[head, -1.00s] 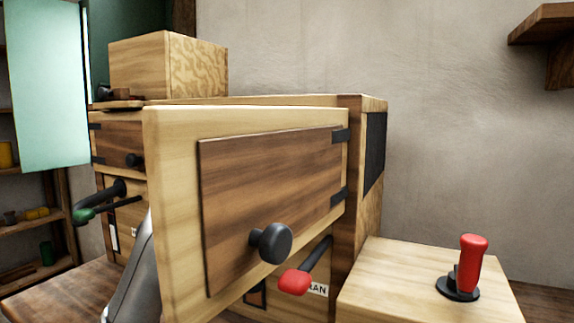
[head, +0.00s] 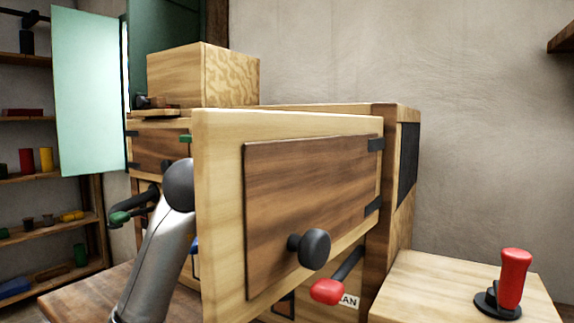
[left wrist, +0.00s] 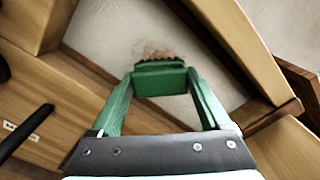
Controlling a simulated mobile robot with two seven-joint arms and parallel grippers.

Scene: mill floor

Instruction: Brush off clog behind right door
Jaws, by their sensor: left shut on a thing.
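The right door (head: 220,210) stands swung open toward me in the head view, with a dark wood panel and a black knob (head: 314,248). My left arm reaches up behind the door, which hides its gripper there. In the left wrist view my left gripper (left wrist: 161,76) has its green fingers shut on a green brush (left wrist: 160,84) with dark bristles. A brownish crumbly patch, apparently the clog (left wrist: 152,50), lies on a pale surface just beyond the bristles. I cannot tell whether they touch. My right gripper is out of view.
A red-tipped lever (head: 328,291) sticks out below the door, and a green-tipped lever (head: 122,216) is at left. A red handle (head: 514,277) stands on the low wooden box at right. Wood panels flank the brush in the left wrist view.

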